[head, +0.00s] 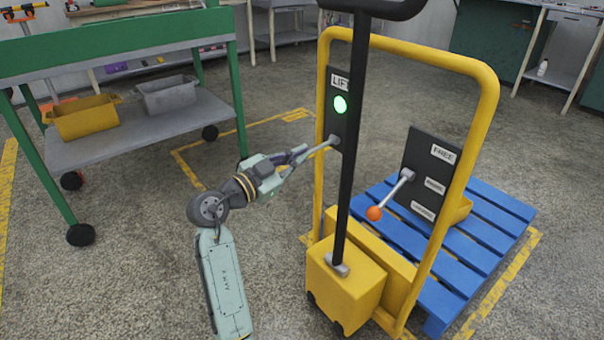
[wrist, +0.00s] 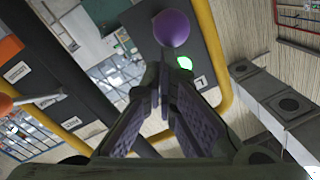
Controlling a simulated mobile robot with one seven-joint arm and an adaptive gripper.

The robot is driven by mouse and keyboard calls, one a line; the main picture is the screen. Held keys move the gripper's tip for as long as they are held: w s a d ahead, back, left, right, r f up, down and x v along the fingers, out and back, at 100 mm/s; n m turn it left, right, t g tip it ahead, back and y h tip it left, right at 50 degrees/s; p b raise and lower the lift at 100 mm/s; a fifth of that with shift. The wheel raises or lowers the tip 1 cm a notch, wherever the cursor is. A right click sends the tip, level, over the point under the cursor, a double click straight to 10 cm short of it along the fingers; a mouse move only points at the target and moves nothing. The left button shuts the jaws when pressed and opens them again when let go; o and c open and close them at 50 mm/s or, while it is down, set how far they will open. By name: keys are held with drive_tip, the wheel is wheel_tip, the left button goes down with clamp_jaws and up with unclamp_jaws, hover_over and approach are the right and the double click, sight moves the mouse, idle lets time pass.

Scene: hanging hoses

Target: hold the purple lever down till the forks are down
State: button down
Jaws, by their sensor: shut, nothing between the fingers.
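The purple lever's ball (wrist: 172,28) shows just beyond my fingertips in the wrist view. In the head view its grey rod (head: 320,147) slopes down and left from the LIFT panel (head: 340,100), and its knob is mostly hidden by my gripper. My gripper (head: 298,155) is shut and empty, close by the knob; I cannot tell whether they touch. Its fingers also show in the wrist view (wrist: 165,88). A green light (head: 340,104) glows on the panel. The forks are not visible; a blue pallet (head: 490,225) stands behind the yellow truck frame (head: 490,95).
A second lever with an orange ball (head: 374,213) sits on a dark labelled panel (head: 425,185) at the right. The black tiller pole (head: 347,190) rises in front. A green-framed cart (head: 120,155) with yellow and grey bins stands left. Bare floor lies between cart and truck.

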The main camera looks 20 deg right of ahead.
drive_tip(key=shift+f+b, duration=0.95)
drive_tip(key=shift+b, duration=0.15)
idle(0.8)
drive_tip(key=shift+r, duration=0.1)
idle(1.7)
